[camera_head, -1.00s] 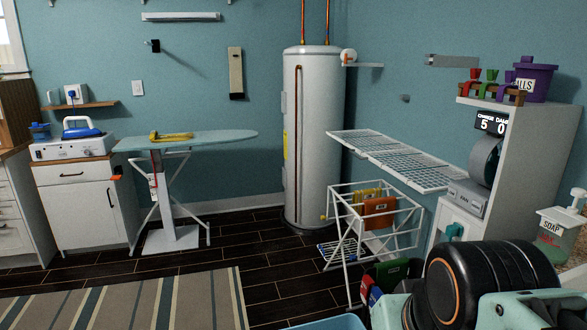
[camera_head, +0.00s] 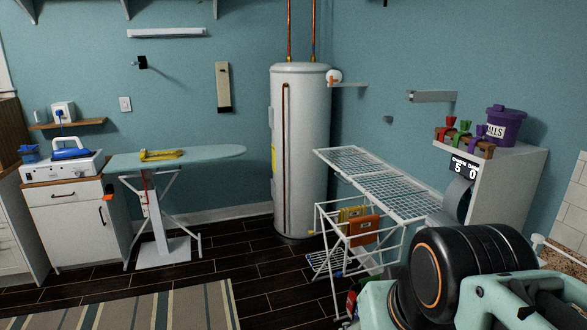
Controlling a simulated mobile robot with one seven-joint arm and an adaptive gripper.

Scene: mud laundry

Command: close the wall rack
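The only wire-grid rack in view is a white one (camera_head: 372,178). It stretches out flat and open, right of the water heater, from the heater's side toward the white cabinet. Its wall fixing cannot be made out. A white folding frame (camera_head: 362,262) stands under it. My dark and mint arm fills the lower right corner, in front of the cabinet and near end of the rack. My gripper's fingertips are not visible.
A tall white water heater (camera_head: 299,150) stands left of the rack. A white cabinet (camera_head: 510,180) with a purple tub (camera_head: 506,126) on top is at the right. An ironing board (camera_head: 205,155) stands at the left. Dark floor is open between the striped rug (camera_head: 150,308) and heater.

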